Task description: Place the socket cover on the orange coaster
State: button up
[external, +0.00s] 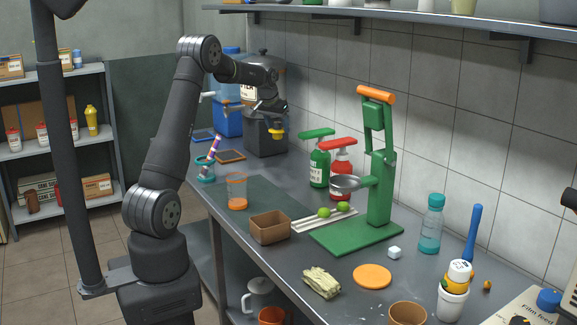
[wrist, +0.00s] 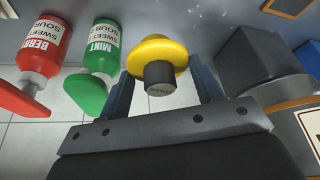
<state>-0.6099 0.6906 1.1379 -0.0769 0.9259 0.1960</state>
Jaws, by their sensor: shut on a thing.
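The socket cover (wrist: 158,55) is a yellow round piece with a short dark grey stub. My gripper (wrist: 163,82) is shut on it, with one finger on each side in the wrist view. In the external view my gripper (external: 275,121) holds the yellow socket cover (external: 276,132) in the air, in front of the dark container at the back of the counter. The orange coaster (external: 372,276) lies flat and bare at the front right of the counter, far from my gripper. The coaster is not in the wrist view.
The green press (external: 380,190) stands between my gripper and the coaster. Green (external: 320,165) and red (external: 341,170) pump bottles stand behind it.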

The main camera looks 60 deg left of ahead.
jog(key=s+d+r+m+h, duration=0.1)
jog(key=s+d+r+m, duration=0.1)
jog(key=s+d+r, duration=0.35)
jog(key=s+d+r+m+h, duration=0.1)
jog(key=s+d+r+m, duration=0.15)
jog(key=d, duration=0.65)
jog(key=d+f+m, duration=0.1)
jog(key=d, duration=0.9)
jog(key=w+d+f+m+h, duration=0.1)
jog(key=d+f+m, duration=0.1)
jog(key=d, duration=0.9)
jog(key=w+d+f+m, duration=0.1)
jog(key=d+f+m, duration=0.1)
jog(key=d, duration=0.9)
jog(key=shift+d+f+h, duration=0.15)
jog(key=shift+f+h, duration=0.05)
jog(key=shift+h, duration=0.2)
jog(key=s+d+f+m+g+h, duration=0.15)
jog(key=s+d+f, duration=0.45)
jog(key=d, duration=0.7)
jog(key=s+d+f+m+t, duration=0.1)
jog(key=s+d+f+m, duration=0.2)
jog(key=s+d, duration=0.65)
send_over(372, 274)
jog(key=shift+g, duration=0.25)
notch_tip(372, 274, down, 7)
jog(key=shift+s+d+r, duration=0.1)
jog(key=shift+d, duration=0.05)
jog(key=shift+f, duration=2.1)
jog(key=shift+f, duration=0.15)
